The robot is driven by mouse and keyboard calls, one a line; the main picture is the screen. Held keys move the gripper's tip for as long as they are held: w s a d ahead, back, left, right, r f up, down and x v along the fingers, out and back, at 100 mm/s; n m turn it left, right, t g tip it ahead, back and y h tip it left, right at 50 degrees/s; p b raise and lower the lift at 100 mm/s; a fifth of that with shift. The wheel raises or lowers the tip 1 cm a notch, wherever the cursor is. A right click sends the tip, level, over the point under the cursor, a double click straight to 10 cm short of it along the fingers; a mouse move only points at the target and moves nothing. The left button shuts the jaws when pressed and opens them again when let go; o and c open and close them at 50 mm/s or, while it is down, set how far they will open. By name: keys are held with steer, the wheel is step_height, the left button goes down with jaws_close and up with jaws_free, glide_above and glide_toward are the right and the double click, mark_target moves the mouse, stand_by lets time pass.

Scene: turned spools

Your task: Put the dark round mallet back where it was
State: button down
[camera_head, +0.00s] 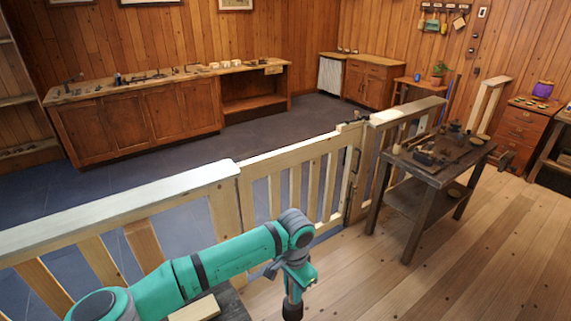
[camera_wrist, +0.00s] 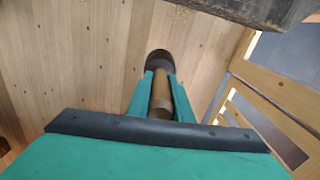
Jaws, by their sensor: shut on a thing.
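The mallet (camera_wrist: 160,62) has a dark round head and a brown handle. My gripper (camera_wrist: 161,90) is shut on its handle in the wrist view, with a green finger on each side. The head points away past the fingertips, with plank floor behind it. In the head view my gripper (camera_head: 294,284) hangs down at the bottom middle, in front of the gate. The dark mallet head (camera_head: 292,309) shows below it, cut by the picture's lower edge.
A dark wooden table (camera_head: 408,172) with several tools stands to the right. A pale wooden gate (camera_head: 300,155) and railing (camera_head: 120,206) run across the middle. A long cabinet bench (camera_head: 140,117) stands beyond. A dark wooden edge (camera_wrist: 240,8) crosses the wrist view's top. Floor (camera_head: 450,275) at right is clear.

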steer(key=s+a+r+m, duration=0.5)
steer(key=a+r+m, duration=0.3)
steer(key=r+m, duration=0.1)
steer(key=s+a+r+m, duration=0.5)
steer(key=a+r+m, duration=0.4)
steer(key=r+m, duration=0.1)
steer(key=shift+r, duration=0.15)
stand_by(0.6)
steer(key=shift+s, duration=0.1)
